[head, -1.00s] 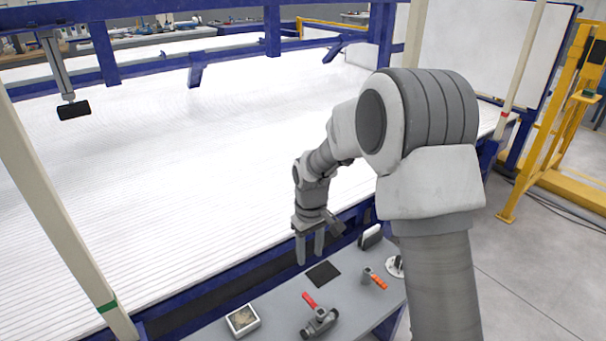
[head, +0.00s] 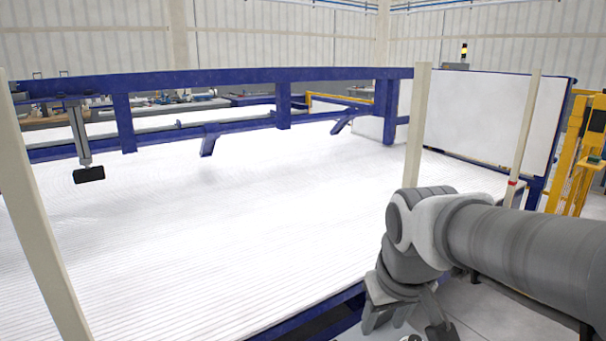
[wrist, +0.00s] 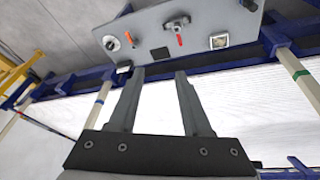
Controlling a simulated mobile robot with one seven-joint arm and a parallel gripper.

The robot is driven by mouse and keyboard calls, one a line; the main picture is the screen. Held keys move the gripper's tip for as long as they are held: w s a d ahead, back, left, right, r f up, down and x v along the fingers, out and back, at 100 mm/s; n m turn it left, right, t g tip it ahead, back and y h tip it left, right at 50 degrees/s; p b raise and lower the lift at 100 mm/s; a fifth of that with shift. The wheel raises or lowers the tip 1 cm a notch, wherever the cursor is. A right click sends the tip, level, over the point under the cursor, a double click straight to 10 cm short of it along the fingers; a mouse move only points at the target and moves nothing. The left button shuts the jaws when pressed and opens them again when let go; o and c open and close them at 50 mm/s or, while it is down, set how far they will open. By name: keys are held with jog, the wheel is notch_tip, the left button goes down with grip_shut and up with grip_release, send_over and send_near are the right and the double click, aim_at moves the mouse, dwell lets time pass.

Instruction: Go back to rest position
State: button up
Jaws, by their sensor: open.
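My gripper (head: 387,316) hangs low at the right of the head view, at the front edge of the large white bed, with my arm reaching in from the right. In the wrist view my gripper (wrist: 160,72) has two grey fingers spread apart. Nothing is between them. They point toward the grey table, apart from the things on it.
Blue frame beams and cream posts (head: 417,125) border the white bed (head: 220,230).

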jog(key=s+d+r+m+t, duration=0.1)
jog(key=s+d+m+t, duration=0.1)
jog(key=s, duration=0.7)
notch_tip(320, 180, up, 16)
jog(key=p, duration=1.6)
jog(key=shift+r, duration=0.15)
jog(key=shift+a, duration=0.25)
